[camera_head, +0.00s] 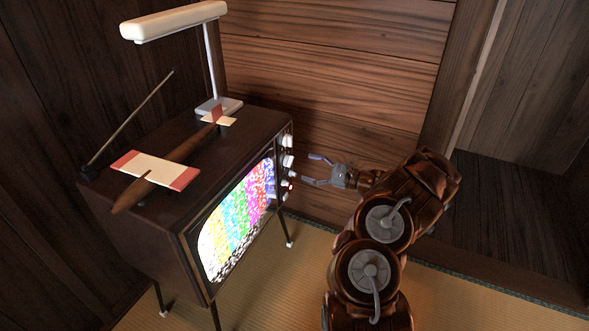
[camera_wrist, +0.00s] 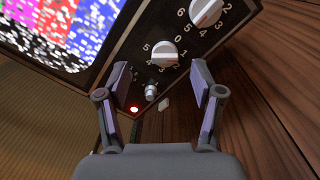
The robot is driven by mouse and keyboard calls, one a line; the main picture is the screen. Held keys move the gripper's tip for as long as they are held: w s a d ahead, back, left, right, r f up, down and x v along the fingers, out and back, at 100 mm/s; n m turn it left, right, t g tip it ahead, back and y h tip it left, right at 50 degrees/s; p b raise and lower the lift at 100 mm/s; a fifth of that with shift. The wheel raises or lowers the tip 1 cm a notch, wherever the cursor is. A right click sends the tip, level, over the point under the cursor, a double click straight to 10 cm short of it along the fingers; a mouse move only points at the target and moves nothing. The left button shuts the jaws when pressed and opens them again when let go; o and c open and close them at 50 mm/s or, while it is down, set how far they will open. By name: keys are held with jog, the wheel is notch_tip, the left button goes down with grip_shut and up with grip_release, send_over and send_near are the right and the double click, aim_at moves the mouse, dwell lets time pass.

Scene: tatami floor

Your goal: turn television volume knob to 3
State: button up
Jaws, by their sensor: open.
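The old television (camera_head: 150,240) stands on thin legs with a lit, colour-striped screen (camera_head: 238,220). Its control panel faces my gripper. In the wrist view, a large white knob (camera_wrist: 206,12) with printed numbers is at the top, and a second numbered white knob (camera_wrist: 163,53) is below it. A smaller silver knob (camera_wrist: 151,91) with tiny marks sits lower, near a red light (camera_wrist: 134,109). No readable label tells which is the volume knob. My gripper (camera_head: 311,170) is open and empty, just right of the panel; its fingers (camera_wrist: 150,84) spread either side of the silver knob in the picture, apart from it.
A model airplane (camera_head: 160,170), a white lamp (camera_head: 212,60) and an antenna (camera_head: 130,118) are on the television's top. A wooden wall (camera_head: 330,70) is close behind. Tatami floor (camera_head: 265,275) is open in front.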

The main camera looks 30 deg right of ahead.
aim_at(289, 162)
jog(key=w+a+f+b, duration=0.1)
jog(key=w+a, duration=0.1)
jog(key=w, duration=0.4)
jog(key=shift+w+f+m+h+b, duration=0.15)
jog(key=shift+f+m+h+b, duration=0.05)
jog(key=shift+m+h+b, duration=0.2)
jog(key=shift+c, duration=0.3)
jog(key=c, duration=1.1)
